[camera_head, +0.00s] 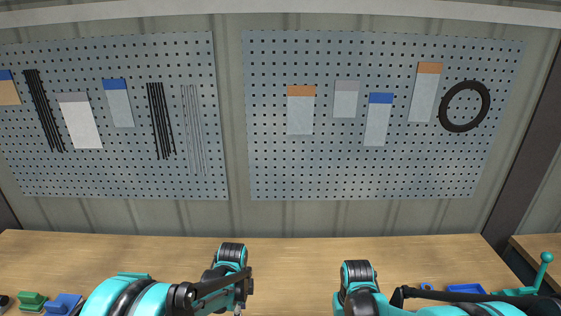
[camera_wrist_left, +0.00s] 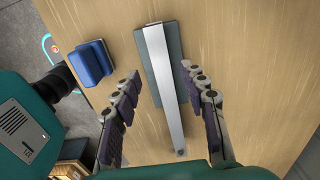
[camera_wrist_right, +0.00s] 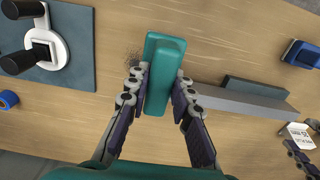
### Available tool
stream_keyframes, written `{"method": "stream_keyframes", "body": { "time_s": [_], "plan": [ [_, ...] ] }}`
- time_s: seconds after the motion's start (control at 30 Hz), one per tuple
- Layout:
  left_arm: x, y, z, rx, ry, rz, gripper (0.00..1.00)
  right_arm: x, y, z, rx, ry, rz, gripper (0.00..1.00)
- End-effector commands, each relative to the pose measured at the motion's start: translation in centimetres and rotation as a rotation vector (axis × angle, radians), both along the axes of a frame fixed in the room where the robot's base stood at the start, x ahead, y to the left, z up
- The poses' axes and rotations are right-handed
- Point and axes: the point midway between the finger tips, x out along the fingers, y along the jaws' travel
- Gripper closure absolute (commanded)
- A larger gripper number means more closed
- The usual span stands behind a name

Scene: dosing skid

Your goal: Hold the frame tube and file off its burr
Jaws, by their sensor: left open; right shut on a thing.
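The frame tube, a long silver-grey bar (camera_wrist_left: 158,55), lies on a dark grey block (camera_wrist_left: 173,42) on the wooden bench. A small dark mark shows near its lower end; I cannot make out a burr. My left gripper (camera_wrist_left: 160,78) is open, its fingers on either side of the tube. The tube (camera_wrist_right: 245,103) also shows at the right in the right wrist view. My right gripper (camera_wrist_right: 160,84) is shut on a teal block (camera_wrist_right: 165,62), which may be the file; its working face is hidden. The head view hides both fingertip pairs and the tube.
A blue block (camera_wrist_left: 91,62) sits left of the tube. A grey plate (camera_wrist_right: 68,76) carries a white round fixture (camera_wrist_right: 43,42) with black knobs. A blue roll (camera_wrist_right: 8,99) and a white box (camera_wrist_right: 298,133) lie nearby. Dark specks mark the bench beside the teal block.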

Motion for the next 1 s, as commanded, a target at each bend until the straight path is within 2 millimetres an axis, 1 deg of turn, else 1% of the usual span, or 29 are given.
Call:
{"method": "stream_keyframes", "body": {
  "time_s": [0.03,0.37,0.7,0.83,1.0],
  "plan": [
    [0.0,0.0,-0.7,0.0,0.0,0.0,0.57,0.0,0.0,-0.5,0.0,0.0,0.0,1.0],
    [0.0,0.0,-4.1,0.0,-0.001,0.001,0.57,0.0,0.0,-2.7,0.0,0.0,0.0,1.0],
    [0.0,0.0,-7.7,0.0,-0.001,0.002,0.57,0.0,0.0,-5.8,0.0,0.0,0.0,1.0],
    [0.0,0.0,-8.7,0.0,-0.001,0.002,0.57,0.0,0.0,-6.6,0.0,0.0,0.0,1.0],
    [0.0,0.0,-9.1,0.0,-0.001,0.002,0.57,0.0,0.0,-7.0,0.0,0.0,0.0,1.0]
  ]
}}
